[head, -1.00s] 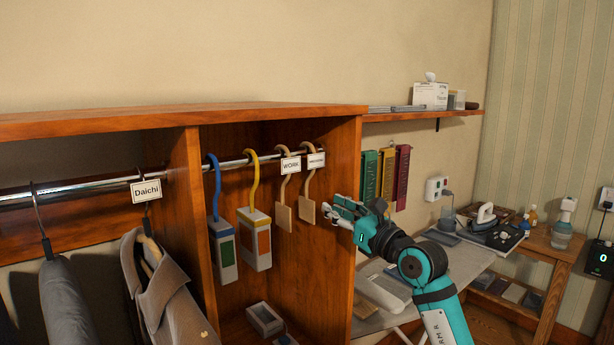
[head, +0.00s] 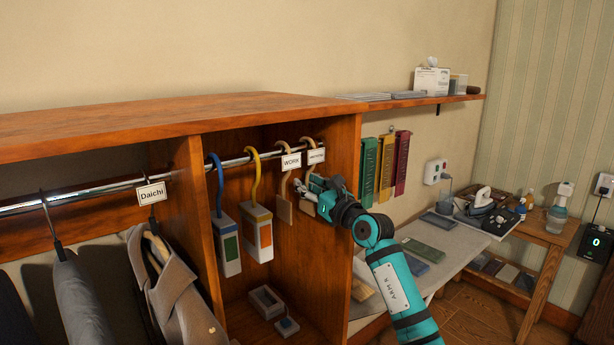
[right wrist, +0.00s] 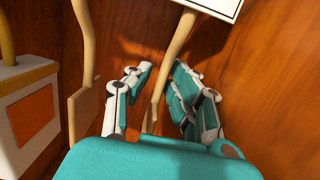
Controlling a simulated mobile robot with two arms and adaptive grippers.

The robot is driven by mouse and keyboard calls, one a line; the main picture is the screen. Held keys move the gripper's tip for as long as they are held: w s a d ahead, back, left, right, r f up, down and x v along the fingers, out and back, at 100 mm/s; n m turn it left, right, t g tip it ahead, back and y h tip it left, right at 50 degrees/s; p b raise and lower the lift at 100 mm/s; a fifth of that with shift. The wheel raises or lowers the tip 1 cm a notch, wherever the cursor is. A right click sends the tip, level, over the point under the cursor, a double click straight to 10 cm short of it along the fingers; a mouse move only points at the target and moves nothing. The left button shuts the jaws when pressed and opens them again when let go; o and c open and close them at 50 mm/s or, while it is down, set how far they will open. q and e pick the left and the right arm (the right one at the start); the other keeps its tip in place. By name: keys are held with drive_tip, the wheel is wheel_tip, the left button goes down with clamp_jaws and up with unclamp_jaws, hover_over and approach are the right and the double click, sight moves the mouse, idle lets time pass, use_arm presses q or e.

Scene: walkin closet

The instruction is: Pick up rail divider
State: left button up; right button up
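Two pale wooden rail dividers hang by hooks on the metal rail in the right compartment. The left divider (head: 284,205) carries a white "WORK" label (head: 291,161). The right divider (head: 306,170) carries a white label (head: 316,156) too small to read. My right gripper (head: 307,190) is at the right divider's lower part and partly hides it. In the right wrist view my right gripper (right wrist: 158,85) is open, with the divider's stem (right wrist: 176,42) between its fingers; contact cannot be told. The left divider (right wrist: 85,90) shows outside the left finger. My left gripper is not in view.
Blue-hooked (head: 227,245) and yellow-hooked (head: 257,235) block hangers hang to the left of the dividers. A wooden side wall (head: 343,235) stands close right of my gripper. A grey tray (head: 266,301) lies on the compartment floor. Coats hang at the left.

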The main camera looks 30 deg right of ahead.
drive_tip(key=shift+c, duration=0.4)
clamp_jaws()
drive_tip(key=shift+r, duration=0.1)
drive_tip(key=shift+r+b, duration=0.35)
drive_tip(key=shift+r, duration=0.2)
wheel_tip(320, 180, up, 2)
drive_tip(key=shift+r+b, duration=0.1)
drive_tip(key=shift+b, duration=0.45)
drive_tip(key=s+d+b, duration=0.1)
drive_tip(key=s+b, duration=0.5)
drive_tip(key=s, duration=1.2)
drive_tip(key=shift+d+b, duration=0.25)
drive_tip(key=shift+b, duration=0.1)
